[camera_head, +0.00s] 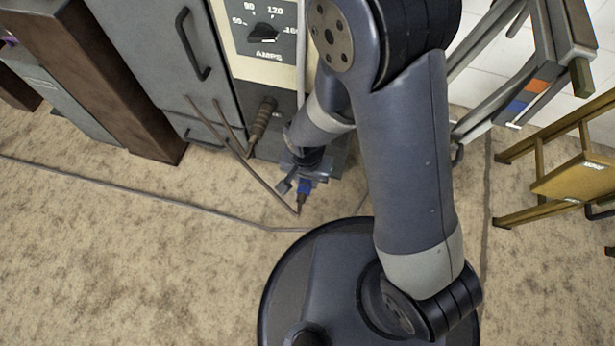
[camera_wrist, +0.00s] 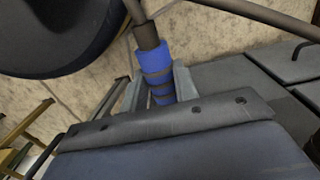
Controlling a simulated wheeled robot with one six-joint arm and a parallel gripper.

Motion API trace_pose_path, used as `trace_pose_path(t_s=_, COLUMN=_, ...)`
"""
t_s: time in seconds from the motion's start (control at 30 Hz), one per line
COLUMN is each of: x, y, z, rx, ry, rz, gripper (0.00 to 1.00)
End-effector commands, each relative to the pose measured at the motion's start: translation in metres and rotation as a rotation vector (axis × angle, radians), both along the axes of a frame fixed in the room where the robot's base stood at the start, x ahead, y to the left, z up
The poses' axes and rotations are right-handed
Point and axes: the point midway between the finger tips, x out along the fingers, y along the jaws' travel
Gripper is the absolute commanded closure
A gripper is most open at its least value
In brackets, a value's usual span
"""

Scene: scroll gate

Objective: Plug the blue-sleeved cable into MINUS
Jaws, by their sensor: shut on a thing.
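The blue-sleeved cable plug (camera_wrist: 155,72) is between the fingers of my gripper (camera_wrist: 156,88) in the wrist view, with its dark cable end pointing up in that picture. In the head view the blue sleeve (camera_head: 304,186) shows at my gripper (camera_head: 302,180), low in front of the machine with the AMPS dial. The cable hangs below it and loops to the left. The machine's black lower panel (camera_head: 262,85) is partly hidden by my arm. I cannot see a MINUS label or socket. A brown-handled plug (camera_head: 261,122) on another cable is at the panel's left side.
The AMPS dial (camera_head: 264,34) is above the black panel. A grey cabinet (camera_head: 185,60) stands left of the machine. A wooden frame (camera_head: 570,180) and a grey metal frame (camera_head: 525,75) stand at right. A thin cable (camera_head: 150,191) crosses the otherwise clear floor at left.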

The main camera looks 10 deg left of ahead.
Motion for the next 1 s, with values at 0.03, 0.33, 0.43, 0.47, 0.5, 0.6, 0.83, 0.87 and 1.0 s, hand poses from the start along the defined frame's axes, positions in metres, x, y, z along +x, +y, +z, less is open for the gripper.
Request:
trace_pose_path(t_s=0.03, x=0.002, y=0.0, z=0.0, rx=0.001, ry=-0.001, rz=-0.001, gripper=1.0)
trace_pose_path(t_s=0.33, x=0.027, y=-0.002, z=0.001, rx=0.002, ry=-0.001, rz=-0.003, gripper=1.0)
trace_pose_path(t_s=0.43, x=0.037, y=-0.002, z=0.001, rx=0.002, ry=-0.001, rz=-0.002, gripper=1.0)
trace_pose_path(t_s=0.47, x=0.04, y=-0.003, z=0.001, rx=0.002, ry=-0.002, rz=-0.002, gripper=1.0)
trace_pose_path(t_s=0.5, x=0.044, y=-0.003, z=0.001, rx=0.001, ry=-0.001, rz=-0.003, gripper=1.0)
trace_pose_path(t_s=0.6, x=0.053, y=-0.004, z=0.001, rx=0.001, ry=-0.001, rz=-0.001, gripper=1.0)
trace_pose_path(t_s=0.83, x=0.066, y=-0.005, z=0.0, rx=0.001, ry=-0.001, rz=0.0, gripper=1.0)
trace_pose_path(t_s=0.87, x=0.067, y=-0.005, z=0.0, rx=0.0, ry=0.0, rz=0.0, gripper=1.0)
trace_pose_path(t_s=1.0, x=0.069, y=-0.005, z=0.0, rx=0.0, ry=0.0, rz=0.001, gripper=1.0)
